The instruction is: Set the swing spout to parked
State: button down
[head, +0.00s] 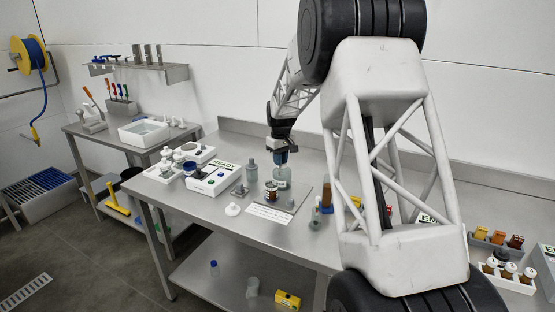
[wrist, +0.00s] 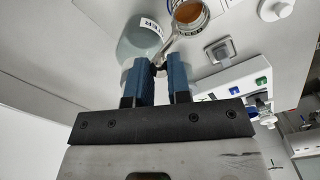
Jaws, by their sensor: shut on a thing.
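My gripper (head: 281,157) points down over the middle of the steel bench, above a labelled grey bottle (head: 282,180). In the wrist view its two blue fingers (wrist: 161,76) are shut on a slim grey metal piece that looks like the swing spout (wrist: 172,45). The spout runs from between the fingertips towards an open round jar with amber contents (wrist: 189,12). The labelled bottle lies just left of the spout (wrist: 140,42). The fingers hide the spout's held end, and its pivot is not clear.
A second grey bottle (head: 252,173) and a small can (head: 270,193) stand close by. A white box marked READY (head: 214,179) is to the left, with a white lid (head: 233,209) near the front edge.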

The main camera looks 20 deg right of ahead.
jog(key=w+d+n, duration=0.1)
jog(key=d+n, duration=0.5)
jog(key=n, duration=0.8)
jog(key=shift+d, duration=0.35)
jog(key=shift+w, duration=0.1)
jog(key=c, duration=1.1)
grip_release()
jog(key=shift+o, duration=0.2)
notch_tip(320, 180, up, 8)
